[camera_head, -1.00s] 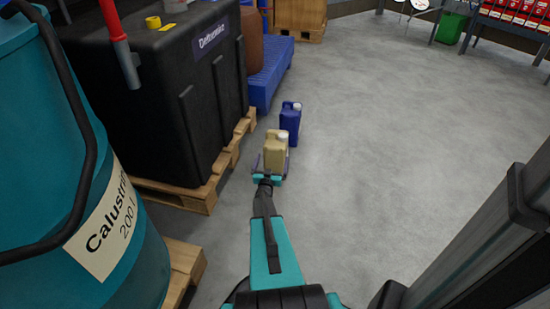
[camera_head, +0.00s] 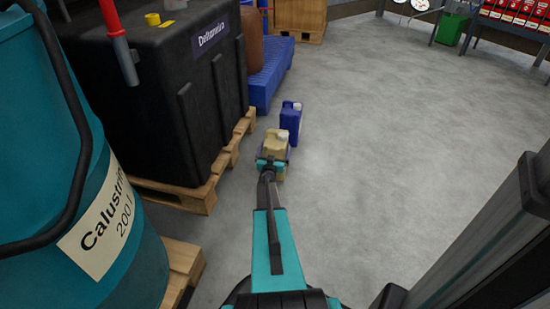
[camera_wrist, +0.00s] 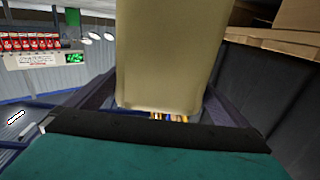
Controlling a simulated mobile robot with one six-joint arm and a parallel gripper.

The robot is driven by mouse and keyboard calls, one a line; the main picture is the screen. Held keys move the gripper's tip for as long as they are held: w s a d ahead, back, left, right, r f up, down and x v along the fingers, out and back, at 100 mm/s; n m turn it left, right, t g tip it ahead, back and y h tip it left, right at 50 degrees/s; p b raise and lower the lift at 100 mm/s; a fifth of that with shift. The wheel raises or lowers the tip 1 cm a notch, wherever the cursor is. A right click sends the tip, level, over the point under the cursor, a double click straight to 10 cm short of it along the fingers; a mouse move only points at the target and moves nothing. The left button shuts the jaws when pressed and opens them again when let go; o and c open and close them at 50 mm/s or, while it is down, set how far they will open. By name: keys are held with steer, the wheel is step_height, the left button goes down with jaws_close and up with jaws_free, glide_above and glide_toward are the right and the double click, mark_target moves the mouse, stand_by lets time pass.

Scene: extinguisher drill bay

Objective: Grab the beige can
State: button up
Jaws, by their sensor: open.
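The beige can (camera_head: 273,146) stands on the floor in the head view, with a pale cap on top. My gripper (camera_head: 272,161) is at its near side, with the teal body partly covering the lower can. In the wrist view the beige can (camera_wrist: 172,55) fills the upper middle, and the two dark fingers of my gripper (camera_wrist: 165,88) lie on either side of it. The jaws are open around the can; whether either finger touches it I cannot tell. The can's far side is hidden.
A blue can (camera_head: 291,122) stands just behind the beige one. A black tank (camera_head: 185,95) on a wooden pallet (camera_head: 190,197) is close on the left, with a teal drum (camera_head: 45,150) nearer. Open grey floor (camera_head: 400,150) lies to the right.

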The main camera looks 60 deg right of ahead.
mark_target(276, 141)
steer(key=shift+d, duration=0.1)
steer(key=shift+b+x, duration=1.1)
steer(key=shift+x, duration=0.9)
steer(key=shift+w+d, duration=0.3)
steer(key=shift+d, duration=0.15)
steer(key=c, duration=1.8)
steer(key=shift+o, duration=0.2)
steer(key=shift+r, duration=0.2)
